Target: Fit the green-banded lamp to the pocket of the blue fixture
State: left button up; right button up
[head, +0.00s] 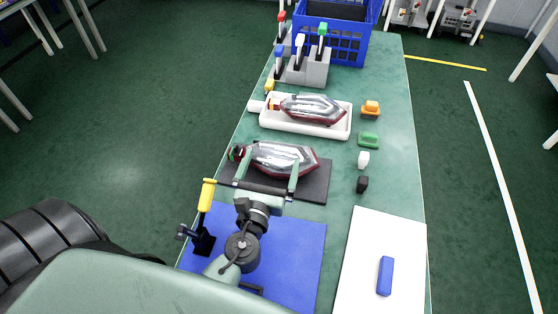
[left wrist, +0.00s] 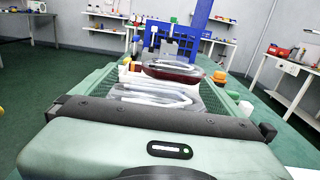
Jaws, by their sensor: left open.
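The green-banded lamp (head: 280,155), clear and silver with a dark red edge, lies on a dark grey mat (head: 314,188); its green-ringed end points left. It also shows in the left wrist view (left wrist: 155,95). My left gripper (head: 268,166) is open, its two pale green fingers reaching over the lamp, one near each end. I cannot tell whether they touch it. The blue fixture (head: 303,262) is a flat blue plate nearer to me, with a yellow-handled clamp (head: 206,200) at its left. My left arm covers its middle, and I cannot make out the pocket. My right gripper is not in view.
Behind, a second lamp (head: 314,107) lies in a white tray (head: 337,130). Small orange, green, white and black pieces line the right. A grey rack (head: 311,70) of coloured-top tools and a blue crate (head: 355,47) stand farther back. A white board (head: 360,245) holds a blue block (head: 385,276).

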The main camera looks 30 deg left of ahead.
aim_at(278, 148)
pick_arm(q)
notch_tip(278, 148, down, 3)
jog(key=shift+r+b, duration=0.1)
jog(key=shift+b, duration=0.2)
jog(key=shift+w+a, duration=0.1)
jog(key=shift+w, duration=0.25)
jog(key=shift+w+a+p, duration=0.2)
jog(key=shift+w+p, duration=0.2)
jog(key=shift+w, duration=0.25)
jog(key=shift+w+a, duration=0.1)
jog(key=shift+w, duration=0.35)
jog(key=p+x, duration=0.1)
jog(key=x, duration=0.4)
jog(key=shift+s, duration=0.1)
jog(key=c, duration=2)
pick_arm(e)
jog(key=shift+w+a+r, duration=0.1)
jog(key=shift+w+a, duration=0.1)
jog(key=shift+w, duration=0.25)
pick_arm(q)
jog(key=shift+r, duration=0.1)
